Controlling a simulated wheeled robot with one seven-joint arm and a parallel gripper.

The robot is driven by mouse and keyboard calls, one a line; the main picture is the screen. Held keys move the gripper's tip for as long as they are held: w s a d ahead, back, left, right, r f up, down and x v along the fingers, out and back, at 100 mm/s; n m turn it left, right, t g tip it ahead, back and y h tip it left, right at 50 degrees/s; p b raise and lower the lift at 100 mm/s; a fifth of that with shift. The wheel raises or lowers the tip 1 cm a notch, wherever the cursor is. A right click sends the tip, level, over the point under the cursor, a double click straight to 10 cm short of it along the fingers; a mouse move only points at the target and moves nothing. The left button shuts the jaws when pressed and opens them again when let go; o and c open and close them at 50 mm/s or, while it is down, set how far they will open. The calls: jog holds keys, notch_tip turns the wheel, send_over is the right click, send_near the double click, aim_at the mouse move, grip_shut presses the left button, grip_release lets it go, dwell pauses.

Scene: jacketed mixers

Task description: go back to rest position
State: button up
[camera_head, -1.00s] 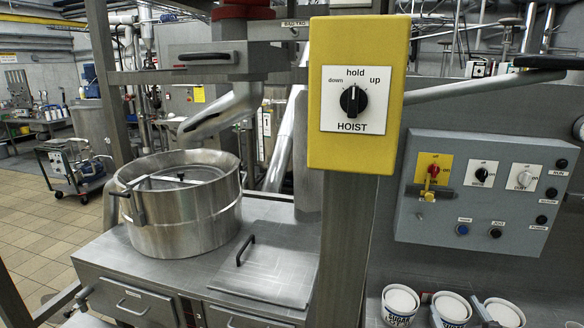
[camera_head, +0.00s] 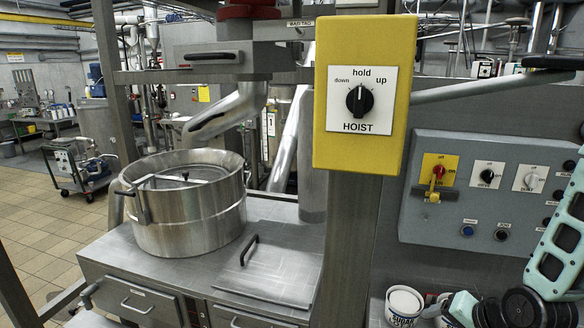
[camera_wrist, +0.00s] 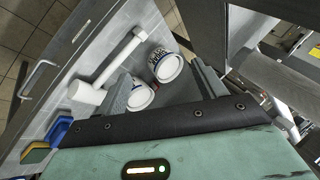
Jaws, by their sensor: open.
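My gripper (camera_wrist: 163,75) shows in the wrist view with its two grey fingers spread apart. Nothing is held between them. Two white tubs (camera_wrist: 168,67) with blue lettering lie in the line of sight beyond the fingers. I cannot tell their distance from the fingertips. In the head view my pale green arm shows at the lower right, in front of the control panel (camera_head: 478,200) and part of the tubs. The gripper itself cannot be made out there.
A yellow hoist box (camera_head: 362,35) with a knob stands on a post at centre. A steel mixing pot (camera_head: 190,222) stands on the bench to the left. A white mallet (camera_wrist: 112,75) and blue and yellow pieces (camera_wrist: 58,130) lie on the surface in the wrist view.

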jog(key=s+r+n+g+h, duration=0.15)
jog(key=s+r+n, duration=0.25)
jog(key=r, duration=0.4)
jog(key=s+r+n+g+h, duration=0.1)
jog(key=s+r+n+g, duration=0.1)
jog(key=s+r+n, duration=0.35)
jog(key=s+a+f+n+g+b, duration=0.1)
jog(key=s+a+f+n+b, duration=0.2)
jog(key=s+a+f+b, duration=0.3)
jog(key=s+a+f+n+g+b, duration=0.2)
jog(key=s+a+f+b, duration=0.3)
jog(key=a+b, duration=0.6)
notch_tip(320, 180, down, 3)
jog(key=shift+s+a+r+n+b, duration=0.1)
jog(key=shift+s+a+n+b, duration=0.25)
jog(key=shift+a+n, duration=0.25)
jog(key=shift+y, duration=0.25)
